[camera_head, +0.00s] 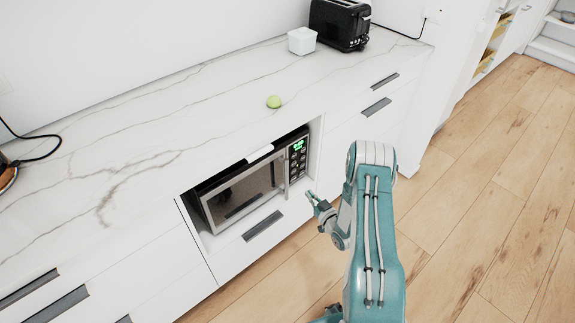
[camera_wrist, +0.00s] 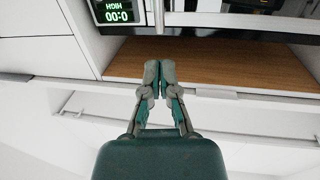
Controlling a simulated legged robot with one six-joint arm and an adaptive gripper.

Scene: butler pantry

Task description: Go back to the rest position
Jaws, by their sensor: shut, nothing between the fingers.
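My gripper (camera_head: 312,197) is in front of the right side of the microwave (camera_head: 246,191), near its handle and the cabinet front, with a small gap to be seen. In the wrist view, my gripper (camera_wrist: 153,66) has its two fingertips together, with nothing between them. The wrist picture is turned upside down. The microwave's green display (camera_wrist: 119,15) shows at its top left. The microwave door looks shut. My teal arm reaches forward from the bottom right of the head view.
The microwave sits in a niche under the marble counter (camera_head: 150,130). White drawers (camera_head: 364,125) flank the niche. The wooden floor (camera_head: 480,190) at right is clear.

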